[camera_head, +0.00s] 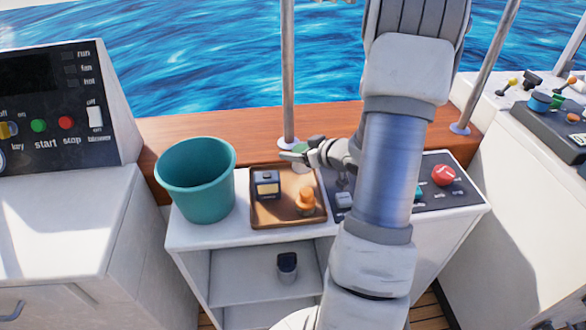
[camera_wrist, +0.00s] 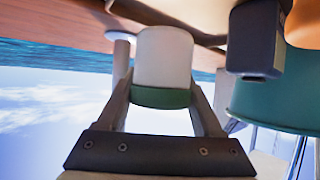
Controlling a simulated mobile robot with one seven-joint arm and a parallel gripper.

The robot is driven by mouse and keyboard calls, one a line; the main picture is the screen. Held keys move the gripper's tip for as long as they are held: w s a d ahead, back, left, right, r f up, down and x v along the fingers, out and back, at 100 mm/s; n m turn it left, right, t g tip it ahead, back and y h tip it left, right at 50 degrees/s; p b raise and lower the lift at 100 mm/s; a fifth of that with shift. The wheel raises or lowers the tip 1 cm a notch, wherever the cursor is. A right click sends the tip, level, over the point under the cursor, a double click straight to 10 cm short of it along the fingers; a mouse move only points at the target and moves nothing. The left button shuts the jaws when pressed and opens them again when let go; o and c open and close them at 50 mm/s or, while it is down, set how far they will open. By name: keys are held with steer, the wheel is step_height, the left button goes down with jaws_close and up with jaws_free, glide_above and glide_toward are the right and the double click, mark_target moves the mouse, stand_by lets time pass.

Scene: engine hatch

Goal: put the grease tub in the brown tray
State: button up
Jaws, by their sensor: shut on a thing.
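The grease tub, white with a green lid, shows large in the wrist view (camera_wrist: 164,58), between the two fingers of my gripper (camera_wrist: 162,92). My gripper is shut on it near the lid.
The tray holds a dark box-shaped item (camera_head: 267,186) and an orange-topped item (camera_head: 305,202). A teal bucket (camera_head: 197,182) stands just left of the tray. A control panel with a red button (camera_head: 444,175) lies to the right. A dark item (camera_head: 287,267) sits on the shelf below.

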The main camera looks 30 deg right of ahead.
steer(key=shift+w+a+f, duration=0.25)
steer(key=shift+a+f, duration=0.1)
steer(key=shift+f, duration=0.05)
steer(key=shift+f+b, duration=0.85)
steer(key=shift+f, duration=0.9)
steer(key=shift+f, duration=0.1)
steer(key=o, duration=1.5)
steer(key=shift+s+d+r, duration=0.1)
steer(key=shift+s+r, duration=0.15)
steer(key=shift+r, duration=0.05)
steer(key=p+v, duration=0.3)
steer(key=v, duration=0.8)
steer(key=shift+s, duration=0.25)
